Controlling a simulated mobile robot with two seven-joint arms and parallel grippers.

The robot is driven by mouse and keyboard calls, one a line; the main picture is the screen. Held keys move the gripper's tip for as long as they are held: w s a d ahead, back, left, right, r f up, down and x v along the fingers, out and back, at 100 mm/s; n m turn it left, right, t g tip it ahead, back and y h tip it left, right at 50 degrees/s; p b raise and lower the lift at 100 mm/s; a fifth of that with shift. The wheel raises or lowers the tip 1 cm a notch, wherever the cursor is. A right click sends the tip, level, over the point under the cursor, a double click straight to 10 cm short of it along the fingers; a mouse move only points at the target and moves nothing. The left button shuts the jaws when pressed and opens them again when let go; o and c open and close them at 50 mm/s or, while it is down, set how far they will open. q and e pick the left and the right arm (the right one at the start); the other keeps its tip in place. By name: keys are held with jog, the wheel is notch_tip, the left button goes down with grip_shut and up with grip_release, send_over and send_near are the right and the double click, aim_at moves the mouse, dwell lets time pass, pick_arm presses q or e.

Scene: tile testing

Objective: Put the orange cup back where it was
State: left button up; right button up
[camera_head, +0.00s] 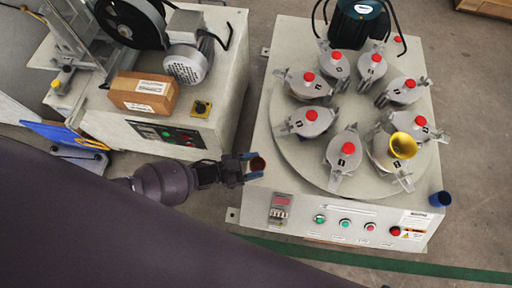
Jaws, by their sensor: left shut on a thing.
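My left gripper (250,168) reaches in from the left and is shut on the orange cup (258,163). My right gripper is not in view.
The machine's round turntable (318,167) bears several grey pots with red knobs. A yellow funnel (403,146) sits over a pot at the right. A blue cup (440,199) stands at the front right corner. A cardboard box (144,94) lies on the left machine.

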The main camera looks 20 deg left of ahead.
aim_at(254, 169)
pick_arm(q)
notch_tip(254, 169, down, 4)
jog(key=shift+s+r+b, duration=0.15)
jog(key=shift+r+b, duration=0.05)
jog(key=shift+b, duration=0.7)
jog(key=shift+f, duration=0.45)
jog(key=shift+w, duration=0.2)
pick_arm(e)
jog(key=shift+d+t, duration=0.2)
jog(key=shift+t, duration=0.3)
pick_arm(q)
jog(key=shift+f+b, duration=0.1)
jog(key=shift+b, duration=0.3)
jog(key=o, duration=1)
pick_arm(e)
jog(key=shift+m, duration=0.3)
